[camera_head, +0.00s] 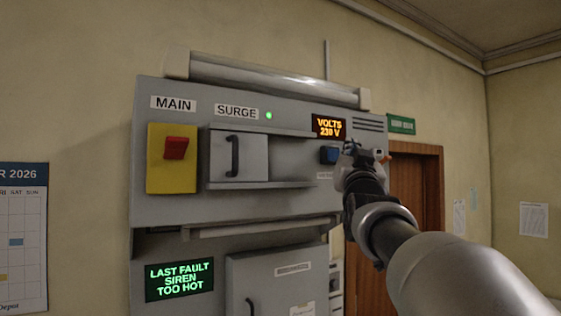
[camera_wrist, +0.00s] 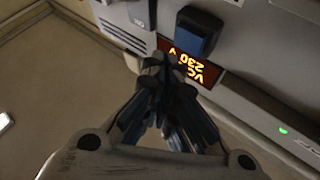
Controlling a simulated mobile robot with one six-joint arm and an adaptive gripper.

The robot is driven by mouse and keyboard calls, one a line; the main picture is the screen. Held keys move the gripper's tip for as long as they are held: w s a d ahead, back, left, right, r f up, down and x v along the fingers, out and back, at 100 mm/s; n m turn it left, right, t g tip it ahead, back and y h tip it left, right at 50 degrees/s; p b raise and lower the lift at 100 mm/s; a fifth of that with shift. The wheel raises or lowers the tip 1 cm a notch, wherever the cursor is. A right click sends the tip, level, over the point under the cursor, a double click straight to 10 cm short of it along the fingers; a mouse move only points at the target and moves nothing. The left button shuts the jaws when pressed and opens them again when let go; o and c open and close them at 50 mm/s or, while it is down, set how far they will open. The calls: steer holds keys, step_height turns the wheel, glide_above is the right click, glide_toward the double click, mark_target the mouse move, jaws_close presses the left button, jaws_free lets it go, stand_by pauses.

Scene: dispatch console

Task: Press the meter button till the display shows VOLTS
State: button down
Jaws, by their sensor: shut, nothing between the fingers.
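The meter display (camera_head: 328,126) at the upper right of the grey console reads "VOLTS 230 V" in orange letters. It also shows upside down in the wrist view (camera_wrist: 196,66), partly hidden by my fingers. The blue meter button (camera_head: 328,155) is just below the display, and in the wrist view the button (camera_wrist: 198,33) stands out from the panel. My gripper (camera_head: 352,150) is shut and empty, just right of the button in the head view. In the wrist view its fingertips (camera_wrist: 168,68) appear beside the button, with a visible gap; I cannot tell the depth.
The console carries a red MAIN switch (camera_head: 175,148) on a yellow plate, a handled SURGE cover (camera_head: 238,155) and a lit green lamp (camera_head: 268,115). A lower green display (camera_head: 179,280) reads "LAST FAULT SIREN TOO HOT". A brown door (camera_head: 425,185) stands behind my arm.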

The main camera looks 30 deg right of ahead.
steer(key=s+b, duration=0.2)
steer(key=s, duration=0.1)
steer(key=shift+s+d, duration=0.1)
steer(key=shift+s, duration=0.3)
stand_by(0.3)
